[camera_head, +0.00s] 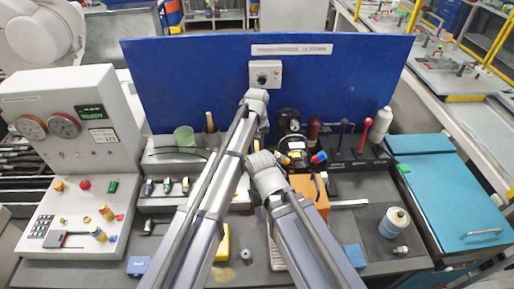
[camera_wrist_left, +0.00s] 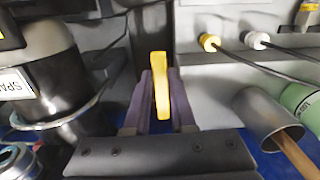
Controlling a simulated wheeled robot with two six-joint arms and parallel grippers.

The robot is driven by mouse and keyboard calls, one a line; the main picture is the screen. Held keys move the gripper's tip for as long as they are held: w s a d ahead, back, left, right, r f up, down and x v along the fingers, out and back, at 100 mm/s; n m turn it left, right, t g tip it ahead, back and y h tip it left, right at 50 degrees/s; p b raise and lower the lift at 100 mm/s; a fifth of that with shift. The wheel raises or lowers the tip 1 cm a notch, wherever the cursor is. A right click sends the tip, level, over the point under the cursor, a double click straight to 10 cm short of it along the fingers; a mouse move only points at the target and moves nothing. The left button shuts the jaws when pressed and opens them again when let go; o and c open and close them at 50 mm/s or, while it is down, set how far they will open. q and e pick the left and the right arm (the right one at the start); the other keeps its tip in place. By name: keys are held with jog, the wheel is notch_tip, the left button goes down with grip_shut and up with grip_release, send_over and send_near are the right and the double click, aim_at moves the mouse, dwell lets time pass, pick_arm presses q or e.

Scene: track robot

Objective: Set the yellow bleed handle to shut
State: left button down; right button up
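The yellow bleed handle (camera_wrist_left: 161,88) stands upright in the middle of the left wrist view, narrow and slightly wider at the top. My left gripper (camera_wrist_left: 160,82) has one finger on each side of it, close against its sides, so it looks shut on the handle. In the head view the left arm reaches to the back middle of the bench, and its own links hide the handle. My right arm ends just right of it. I cannot make out its fingers among the dark parts there.
A grey cup with a wooden stick (camera_wrist_left: 257,118) and a green cup (camera_wrist_left: 300,101) stand right in the wrist view. A dark cylinder (camera_wrist_left: 50,80) stands close on the left. The blue back panel (camera_head: 190,75) rises behind. An orange block (camera_head: 310,195) sits right of my arms.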

pick_arm(q)
jog(key=c, duration=0.7)
grip_release()
jog(key=shift+c, duration=0.2)
notch_tip(320, 180, up, 8)
jog(key=p, duration=0.7)
jog(key=shift+p, duration=0.4)
jog(key=shift+f, duration=0.2)
jog(key=s+a+f+m+b, duration=0.1)
jog(key=s+a+f+b, duration=0.2)
jog(key=s, duration=0.6)
jog(key=s+a+f+m+b, duration=0.1)
jog(key=s+a+f+b, duration=0.3)
jog(key=s+f+b, duration=0.3)
jog(key=s+a+f+m+y+b, duration=0.1)
jog(key=s+f+b, duration=0.4)
jog(key=s, duration=0.7)
jog(key=shift+a+m, duration=0.5)
jog(key=shift+a, duration=0.7)
